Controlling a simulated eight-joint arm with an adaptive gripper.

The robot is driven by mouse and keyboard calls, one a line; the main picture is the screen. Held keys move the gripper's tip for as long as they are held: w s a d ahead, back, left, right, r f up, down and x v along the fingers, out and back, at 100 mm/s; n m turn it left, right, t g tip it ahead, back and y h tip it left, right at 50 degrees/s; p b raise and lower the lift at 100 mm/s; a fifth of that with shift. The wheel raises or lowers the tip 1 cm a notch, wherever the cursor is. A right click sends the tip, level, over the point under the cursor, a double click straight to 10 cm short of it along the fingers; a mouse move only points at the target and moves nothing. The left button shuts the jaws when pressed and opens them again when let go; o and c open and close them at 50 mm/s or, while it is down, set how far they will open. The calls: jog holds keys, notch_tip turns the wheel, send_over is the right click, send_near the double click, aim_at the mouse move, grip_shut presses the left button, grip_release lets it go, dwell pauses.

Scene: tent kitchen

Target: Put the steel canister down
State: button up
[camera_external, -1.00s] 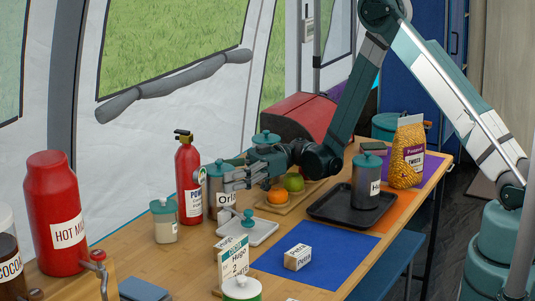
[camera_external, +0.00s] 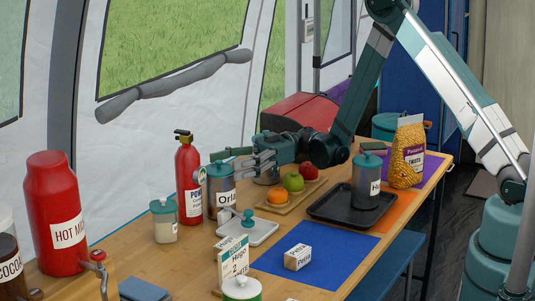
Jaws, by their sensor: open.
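A steel canister (camera_external: 221,190) with a teal lid and a white label starting "Orl" stands upright on the wooden table, between the red fire extinguisher and the small light tray. A second steel canister (camera_external: 366,184), labelled "Ha…", stands on a black tray (camera_external: 324,211) to the right. My gripper (camera_external: 245,164) is open, with its fingers pointing left at the upper right side of the "Orl" canister. I cannot tell whether a finger still touches it. Nothing is held between the fingers.
A red fire extinguisher (camera_external: 188,180) stands close left of the canister, and a small jar (camera_external: 164,222) is in front. The small light tray (camera_external: 262,232) lies to its right. The blue mat (camera_external: 330,258) has free room around a small white box (camera_external: 298,257).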

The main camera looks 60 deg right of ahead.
jog(key=shift+d+r+p, duration=0.1)
jog(key=shift+r+p, duration=0.3)
jog(key=shift+r, duration=1.75)
jog(key=shift+w+r, duration=0.1)
